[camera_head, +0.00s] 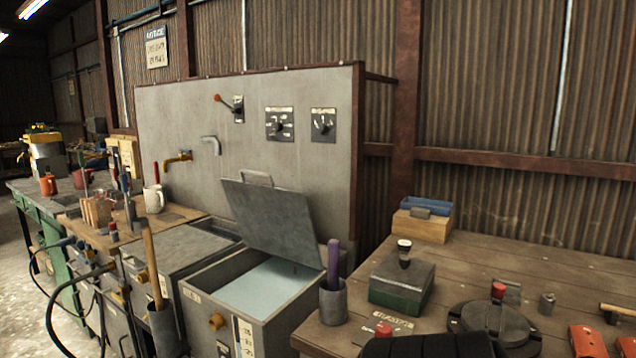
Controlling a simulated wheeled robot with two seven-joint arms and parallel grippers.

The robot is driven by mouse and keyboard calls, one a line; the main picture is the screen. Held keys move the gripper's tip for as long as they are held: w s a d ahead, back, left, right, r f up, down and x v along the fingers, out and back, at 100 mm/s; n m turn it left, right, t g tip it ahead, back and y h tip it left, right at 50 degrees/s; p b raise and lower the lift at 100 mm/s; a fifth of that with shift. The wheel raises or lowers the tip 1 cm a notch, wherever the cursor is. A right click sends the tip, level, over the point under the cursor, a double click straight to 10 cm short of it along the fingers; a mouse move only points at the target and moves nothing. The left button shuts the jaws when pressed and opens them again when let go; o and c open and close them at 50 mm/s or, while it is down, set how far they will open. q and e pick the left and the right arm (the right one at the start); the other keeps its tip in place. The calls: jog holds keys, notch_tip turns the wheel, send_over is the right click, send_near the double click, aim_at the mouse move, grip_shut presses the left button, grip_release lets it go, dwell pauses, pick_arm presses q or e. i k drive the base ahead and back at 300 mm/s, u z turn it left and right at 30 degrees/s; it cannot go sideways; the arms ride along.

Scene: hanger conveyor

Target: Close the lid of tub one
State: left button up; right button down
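A grey metal tub (222,324) stands in the lower middle, with pale liquid or a pale surface (265,285) inside. Its grey lid (270,222) is raised and leans back toward the upright panel, with a handle (257,178) on its top edge. A second grey tub (140,283) stands to its left, with a flat top that looks covered. I cannot read from the labels which one is tub one. Neither gripper can be seen; a dark shape (430,346) at the bottom edge may be part of my arm.
A wooden bench (540,265) on the right holds a green box (402,285), a round black device (495,322) and red items. A cup with a purple rod (333,300) stands beside the open tub's right side. A holder with a wooden handle (165,328) stands at its front left.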

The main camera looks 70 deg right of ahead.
aim_at(272, 220)
jog(key=k, duration=0.15)
jog(key=z, duration=1.15)
